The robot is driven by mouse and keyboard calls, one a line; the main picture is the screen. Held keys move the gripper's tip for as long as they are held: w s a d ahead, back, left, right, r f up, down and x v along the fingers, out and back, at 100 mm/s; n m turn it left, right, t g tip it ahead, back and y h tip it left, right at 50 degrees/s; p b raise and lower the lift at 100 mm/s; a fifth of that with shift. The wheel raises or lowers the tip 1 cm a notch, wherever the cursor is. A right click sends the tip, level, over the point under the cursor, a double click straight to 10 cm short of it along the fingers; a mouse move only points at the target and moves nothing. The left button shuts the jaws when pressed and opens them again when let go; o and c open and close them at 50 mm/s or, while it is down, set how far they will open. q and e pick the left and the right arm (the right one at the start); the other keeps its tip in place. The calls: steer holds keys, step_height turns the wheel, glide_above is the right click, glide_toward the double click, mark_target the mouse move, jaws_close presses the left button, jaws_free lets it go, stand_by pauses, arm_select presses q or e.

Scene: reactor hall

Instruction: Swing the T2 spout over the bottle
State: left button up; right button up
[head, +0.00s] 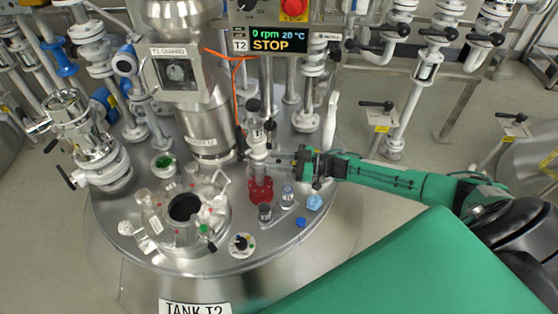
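A whitish valve fitting (258,145) with a dark knob rises from the steel lid of tank T2 (120,225); it looks like the T2 spout. A red, lobed piece (261,190) is directly below it. I cannot tell whether that is a holder or part of the spout. A small dark-topped bottle (264,213) and a clear bottle (287,195) stand on the lid beside the red piece. My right gripper (277,161) reaches in from the right, its tips at the fitting's lower part. Its fingers are too small to read as open or shut. My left gripper is out of view.
An open round port (186,208) with clamps lies left of the red piece. A round dial (241,244), a blue cap (301,222) and a light-blue item (314,202) sit on the lid. The display (275,40) reads 0 rpm, 20 °C, T2 STOP. Pipes crowd the back.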

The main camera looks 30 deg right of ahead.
steer(key=v, duration=1.4)
